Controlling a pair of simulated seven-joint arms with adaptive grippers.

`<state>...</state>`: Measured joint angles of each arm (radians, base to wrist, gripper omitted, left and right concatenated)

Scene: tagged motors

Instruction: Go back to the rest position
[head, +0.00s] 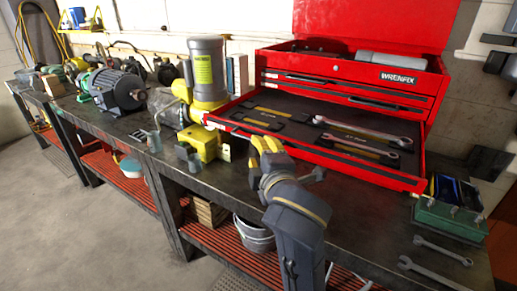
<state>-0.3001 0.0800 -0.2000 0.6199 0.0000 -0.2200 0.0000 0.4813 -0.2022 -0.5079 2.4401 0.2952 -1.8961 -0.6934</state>
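My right gripper (267,146), dark grey with yellow parts, is raised over the front edge of the workbench, in front of the open toolbox drawer. Its fingers are small and seen from behind, so I cannot tell whether they are open or shut. No held object is visible. My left gripper is not in view. A grey upright motor (207,72) with a yellow label and yellow base stands on the bench left of the toolbox. A dark motor (117,92) with a green end lies farther left.
The red toolbox (408,91) has an open drawer (385,179) with wrenches, jutting toward my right arm. A green box of tools (450,219) and loose wrenches (432,272) are at right. Buckets (256,237) and wood blocks (208,212) sit on the lower shelf. Floor (70,225) at left is clear.

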